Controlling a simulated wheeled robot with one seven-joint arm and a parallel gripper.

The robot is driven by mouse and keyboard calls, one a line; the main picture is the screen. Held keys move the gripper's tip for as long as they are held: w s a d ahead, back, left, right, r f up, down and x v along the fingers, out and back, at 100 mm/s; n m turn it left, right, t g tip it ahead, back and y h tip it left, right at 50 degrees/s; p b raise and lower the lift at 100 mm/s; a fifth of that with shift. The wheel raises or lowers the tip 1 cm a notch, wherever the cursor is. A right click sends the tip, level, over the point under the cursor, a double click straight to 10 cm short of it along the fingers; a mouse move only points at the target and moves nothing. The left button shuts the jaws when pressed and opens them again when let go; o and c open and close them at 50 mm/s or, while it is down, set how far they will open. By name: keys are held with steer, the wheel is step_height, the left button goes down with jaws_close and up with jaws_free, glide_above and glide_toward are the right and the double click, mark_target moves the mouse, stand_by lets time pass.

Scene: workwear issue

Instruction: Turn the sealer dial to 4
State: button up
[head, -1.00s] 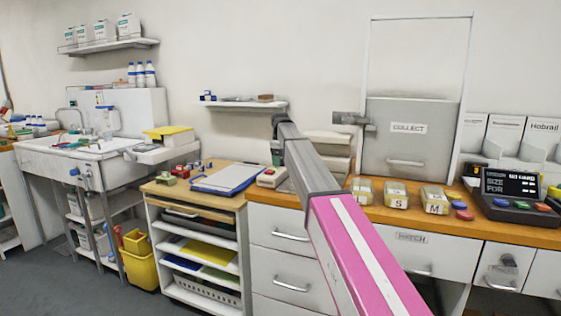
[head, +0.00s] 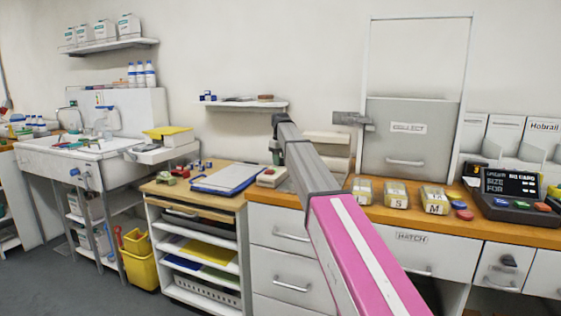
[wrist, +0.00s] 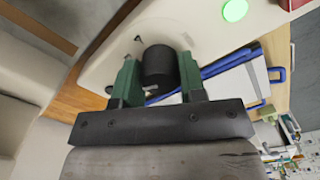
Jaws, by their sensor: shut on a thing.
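The sealer (wrist: 105,65) is a pale beige body that fills much of the upper wrist view. Its front corner (head: 268,180) shows in the head view, left of my arm. The black round dial (wrist: 160,66) stands out from its face. My gripper (wrist: 157,80) has a green finger on each side of the dial and is shut on it. In the head view my gripper (head: 275,150) is small and partly hidden by my arm. I cannot read any dial numbers or tell its setting.
A round green light or button (wrist: 235,10) is on the sealer near the dial. A blue clipboard with paper (head: 225,177) lies just left of it. Bins marked S and M (head: 397,195) stand right of my arm on the wooden counter.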

steer(key=m, duration=1.3)
steer(key=shift+m, duration=0.4)
stand_by(0.3)
steer(key=o, duration=0.9)
step_height(320, 180, up, 10)
steer(key=shift+f, duration=0.2)
steer(key=shift+r, duration=0.65)
